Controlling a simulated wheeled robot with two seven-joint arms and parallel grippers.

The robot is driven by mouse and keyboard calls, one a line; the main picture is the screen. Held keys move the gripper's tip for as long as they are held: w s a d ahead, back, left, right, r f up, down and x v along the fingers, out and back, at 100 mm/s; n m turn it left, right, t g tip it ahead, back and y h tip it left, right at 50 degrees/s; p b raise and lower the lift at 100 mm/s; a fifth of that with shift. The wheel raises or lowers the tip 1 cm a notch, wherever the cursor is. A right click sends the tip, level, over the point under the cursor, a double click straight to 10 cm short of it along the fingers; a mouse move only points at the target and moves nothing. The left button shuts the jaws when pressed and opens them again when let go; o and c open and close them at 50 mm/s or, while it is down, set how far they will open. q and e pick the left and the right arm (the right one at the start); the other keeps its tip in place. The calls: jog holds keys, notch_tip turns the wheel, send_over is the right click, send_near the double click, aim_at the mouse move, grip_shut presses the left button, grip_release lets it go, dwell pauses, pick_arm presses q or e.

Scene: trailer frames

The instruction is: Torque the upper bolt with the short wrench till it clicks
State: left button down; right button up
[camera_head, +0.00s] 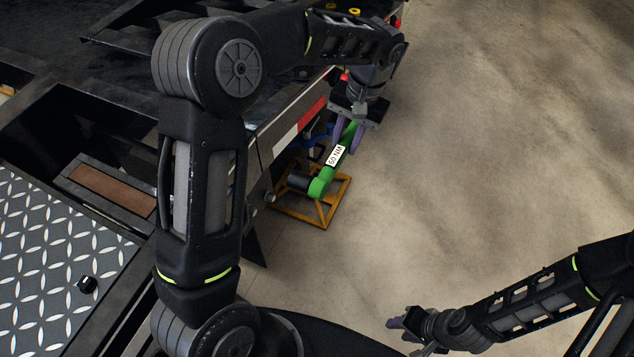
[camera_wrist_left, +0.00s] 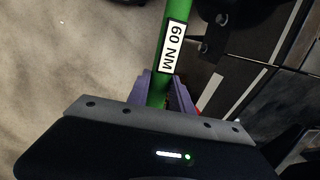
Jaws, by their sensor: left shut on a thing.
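A green wrench (camera_head: 322,184) with a white label reading 60 NM has a black socket at its head, close to the side of the trailer frame (camera_head: 262,150). My left gripper (camera_head: 348,136) is shut on its handle. In the left wrist view the purple fingers (camera_wrist_left: 163,92) sit on both sides of the green handle (camera_wrist_left: 157,88); the wrench head is out of that view. A bolt head (camera_head: 270,197) shows beside the socket. Whether the socket is on a bolt I cannot tell. Two bolts (camera_wrist_left: 221,18) show right of the handle. My right gripper (camera_head: 400,326) is low, away from the trailer.
A yellow-orange frame (camera_head: 328,222) stands on the floor under the wrench head. A blue part (camera_head: 318,138) shows behind the handle. The concrete floor (camera_head: 480,150) to the right is clear. A diamond-plate deck (camera_head: 50,270) lies at the left.

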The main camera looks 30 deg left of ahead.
jog(key=shift+o, duration=0.4)
pick_arm(q)
jog(key=shift+f, duration=0.25)
pick_arm(e)
jog(key=shift+o, duration=0.4)
jog(key=shift+f, duration=0.2)
pick_arm(q)
jog(key=s+a+f+b, duration=0.1)
jog(key=a+f+b, duration=0.1)
jog(key=f+b, duration=0.4)
jog(key=a+f+b, duration=0.3)
jog(key=f+b, duration=0.4)
jog(key=f, duration=0.5)
jog(key=shift+s+f, duration=0.35)
jog(key=shift+s, duration=0.05)
pick_arm(e)
notch_tip(320, 180, down, 13)
jog(key=shift+r, duration=0.2)
pick_arm(q)
jog(key=shift+a+p, duration=0.3)
jog(key=shift+a, duration=2.5)
pick_arm(e)
jog(key=shift+r, duration=0.25)
pick_arm(q)
jog(key=shift+s+a, duration=0.1)
jog(key=shift+a, duration=0.8)
pick_arm(e)
jog(key=shift+r, duration=0.1)
